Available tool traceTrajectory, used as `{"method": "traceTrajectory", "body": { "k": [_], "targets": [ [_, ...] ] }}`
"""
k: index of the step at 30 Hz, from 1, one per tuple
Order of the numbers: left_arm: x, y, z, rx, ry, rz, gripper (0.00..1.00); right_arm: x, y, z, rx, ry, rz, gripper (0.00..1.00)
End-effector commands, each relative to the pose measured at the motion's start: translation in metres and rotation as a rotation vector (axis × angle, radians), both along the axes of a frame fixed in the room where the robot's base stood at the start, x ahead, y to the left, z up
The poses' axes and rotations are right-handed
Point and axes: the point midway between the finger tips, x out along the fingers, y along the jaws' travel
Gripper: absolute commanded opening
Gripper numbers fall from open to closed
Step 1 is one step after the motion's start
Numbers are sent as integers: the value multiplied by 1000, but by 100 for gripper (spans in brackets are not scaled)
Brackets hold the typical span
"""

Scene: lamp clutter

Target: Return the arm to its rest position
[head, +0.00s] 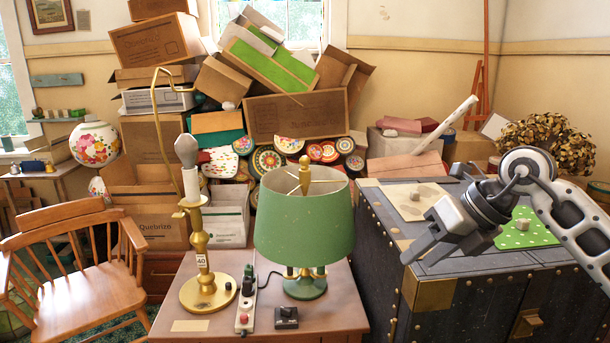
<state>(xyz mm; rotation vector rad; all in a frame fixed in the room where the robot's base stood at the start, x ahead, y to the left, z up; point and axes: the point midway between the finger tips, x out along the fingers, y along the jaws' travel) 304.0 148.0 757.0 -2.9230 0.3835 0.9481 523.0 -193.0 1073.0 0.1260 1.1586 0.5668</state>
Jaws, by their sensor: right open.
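My right gripper (424,243) comes in from the right and hangs in the air over the front left part of the dark trunk. Its jaws are open and empty, pointing down and to the left. It is to the right of the green-shaded lamp (304,222) and apart from it. A brass lamp (203,246) with a bare bulb and no shade stands on the small wooden table (180,325). My left gripper is not in view.
The dark trunk (383,262) bears a beige mat (410,208) and a green dotted cloth (522,236), each with a small block. A power strip (245,303) and black switch box (287,317) lie between the lamps. A wooden chair (75,280) stands left; boxes (295,115) pile behind.

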Motion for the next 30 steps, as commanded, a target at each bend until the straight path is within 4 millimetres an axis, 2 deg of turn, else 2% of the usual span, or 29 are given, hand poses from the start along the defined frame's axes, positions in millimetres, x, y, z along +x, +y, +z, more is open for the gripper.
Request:
{"method": "traceTrajectory", "body": {
  "k": [1, 4, 7, 9, 11, 14, 16, 17, 20, 21, 24, 27, 30],
  "targets": [
    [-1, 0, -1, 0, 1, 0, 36, -6, 19, -12, 74, 18, 36, 41],
    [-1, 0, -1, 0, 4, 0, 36, -24, 64, -29, 285, 56, 104, 41],
    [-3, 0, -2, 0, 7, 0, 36, -51, 117, -38, 622, 125, 131, 41],
    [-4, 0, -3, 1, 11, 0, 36, -67, 142, -35, 895, 188, 83, 41],
    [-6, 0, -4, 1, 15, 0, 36, -74, 152, -31, 1122, 247, -7, 41],
    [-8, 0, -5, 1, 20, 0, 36, -75, 147, -37, 1460, 359, -252, 41],
    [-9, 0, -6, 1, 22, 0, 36, -71, 130, -55, 1654, 444, -490, 41],
    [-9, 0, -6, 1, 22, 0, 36, -71, 121, -67, 1724, 484, -607, 41],
    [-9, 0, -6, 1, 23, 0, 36, -79, 88, -128, 1879, 626, -1050, 41],
    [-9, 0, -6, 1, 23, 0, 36, -87, 77, -155, 1904, 680, -1225, 41],
    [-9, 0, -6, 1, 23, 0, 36, -120, 57, -217, 1895, 807, -1609, 41],
    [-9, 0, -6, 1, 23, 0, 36, -159, 48, -266, 1829, 915, -1912, 41],
    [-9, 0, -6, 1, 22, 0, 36, -193, 45, -297, 1750, 998, -2123, 41]
  ]
}}
